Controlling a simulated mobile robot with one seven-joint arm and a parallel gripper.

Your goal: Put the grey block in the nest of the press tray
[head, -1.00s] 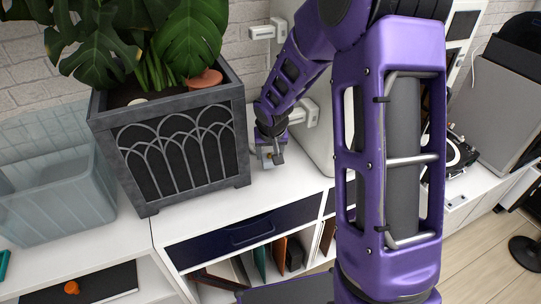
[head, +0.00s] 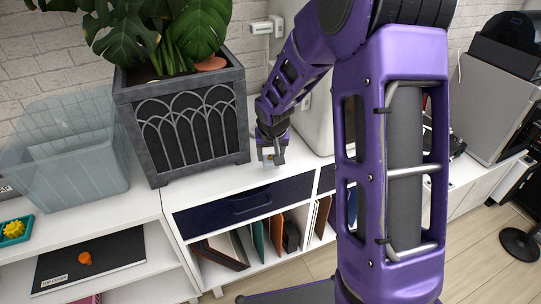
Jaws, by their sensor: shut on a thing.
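My gripper (head: 271,160) is small in the head view, pointing down over the white cabinet top (head: 215,180), just right of the planter and close to the front edge. It is shut on a small greyish piece, which I take to be the grey block (head: 269,155). The fingers hide most of it, and I cannot tell whether it touches the top. I cannot make out a press tray with a nest in this view; my arm covers much of the right side.
A dark planter (head: 190,125) with a leafy plant stands close left of my gripper. A clear bin (head: 65,175) and a teal tray (head: 14,243) holding a yellow piece are further left. A navy drawer (head: 245,200) is below. A pale appliance (head: 313,120) stands behind my arm.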

